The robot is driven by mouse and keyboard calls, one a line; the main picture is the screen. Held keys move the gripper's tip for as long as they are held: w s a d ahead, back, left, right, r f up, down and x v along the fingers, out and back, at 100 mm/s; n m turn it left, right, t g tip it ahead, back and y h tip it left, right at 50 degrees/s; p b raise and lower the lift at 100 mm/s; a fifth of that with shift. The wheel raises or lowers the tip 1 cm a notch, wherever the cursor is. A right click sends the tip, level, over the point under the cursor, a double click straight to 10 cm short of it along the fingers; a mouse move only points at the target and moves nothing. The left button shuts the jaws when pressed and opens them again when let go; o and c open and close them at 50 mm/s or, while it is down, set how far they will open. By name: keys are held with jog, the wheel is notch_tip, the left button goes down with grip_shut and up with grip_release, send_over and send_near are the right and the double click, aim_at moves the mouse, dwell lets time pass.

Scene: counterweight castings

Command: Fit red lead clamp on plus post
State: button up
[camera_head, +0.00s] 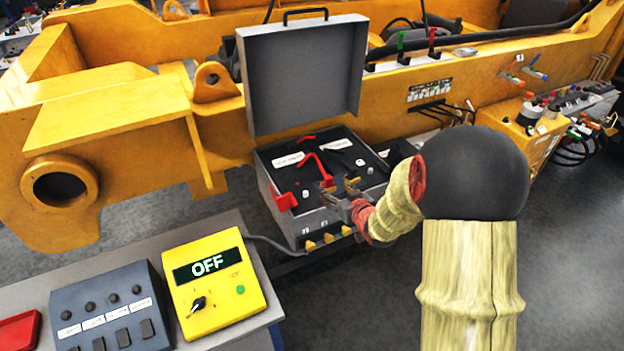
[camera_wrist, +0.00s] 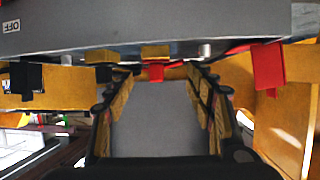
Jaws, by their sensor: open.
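An open grey case (camera_head: 300,215) stands against the yellow machine frame with its lid raised. Inside lie a red angled lead part (camera_head: 313,163), a second red piece and a black lead; I cannot tell which is the clamp jaw. A red block (camera_head: 285,201) sits at the case's front left corner; a red block also shows in the wrist view (camera_wrist: 268,66). Pale round posts show inside, but the plus mark is unreadable. My gripper (camera_head: 339,191) is open at the case's front right. In the wrist view, a small red part (camera_wrist: 156,71) shows between the fingertips (camera_wrist: 162,76); contact is unclear.
A yellow box reading OFF (camera_head: 215,283) and a dark switch panel (camera_head: 112,312) sit on the bench at front left. Orange knobs (camera_head: 328,238) line the case's front foot. The upright lid (camera_head: 303,75) bounds the back. Floor is free at front right.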

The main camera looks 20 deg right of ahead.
aim_at(330, 183)
jog(key=x, duration=0.7)
jog(key=shift+w+d, duration=0.3)
jog(key=c, duration=0.4)
jog(key=shift+r, duration=0.1)
jog(key=c, duration=1)
